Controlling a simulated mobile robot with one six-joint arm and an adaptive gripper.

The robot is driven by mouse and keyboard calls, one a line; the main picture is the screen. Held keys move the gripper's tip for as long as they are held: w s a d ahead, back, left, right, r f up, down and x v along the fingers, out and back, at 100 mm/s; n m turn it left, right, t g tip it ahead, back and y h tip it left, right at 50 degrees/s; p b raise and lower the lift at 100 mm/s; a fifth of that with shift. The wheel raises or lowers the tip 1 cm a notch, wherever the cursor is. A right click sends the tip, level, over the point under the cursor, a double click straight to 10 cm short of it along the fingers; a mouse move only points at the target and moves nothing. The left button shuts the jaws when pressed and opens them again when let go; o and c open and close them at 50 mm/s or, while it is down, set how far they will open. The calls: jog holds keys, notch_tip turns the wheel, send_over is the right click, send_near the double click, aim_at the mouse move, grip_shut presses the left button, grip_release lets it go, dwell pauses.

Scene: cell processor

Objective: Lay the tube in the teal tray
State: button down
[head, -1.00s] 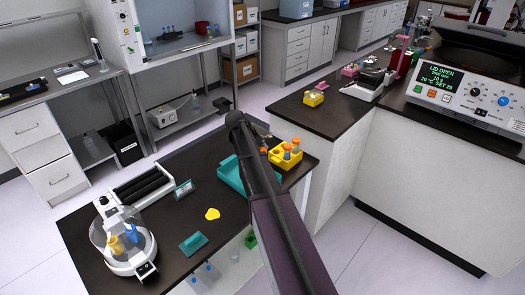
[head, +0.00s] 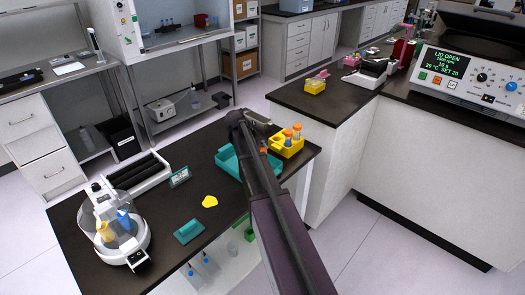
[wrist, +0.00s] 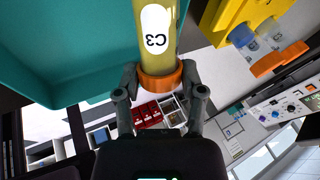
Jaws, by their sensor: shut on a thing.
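A tube with a yellowish body (wrist: 168,45), a white label reading C3 and an orange cap is in my gripper (wrist: 160,92) in the wrist view. The fingers are shut around it at the cap end. The teal tray (wrist: 40,60) fills the left of the wrist view, with the tube beside or over its edge; I cannot tell the exact height. In the head view the teal tray (head: 226,160) is on the dark bench, partly hidden by my arm. My gripper and the tube are mostly hidden behind my arm there.
A yellow rack (head: 278,147) with orange-capped tubes stands right of the tray.

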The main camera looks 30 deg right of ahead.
jog(key=shift+f+b, duration=0.6)
jog(key=shift+f, duration=0.3)
jog(key=shift+c, duration=0.6)
grip_release()
jog(key=shift+s, duration=0.1)
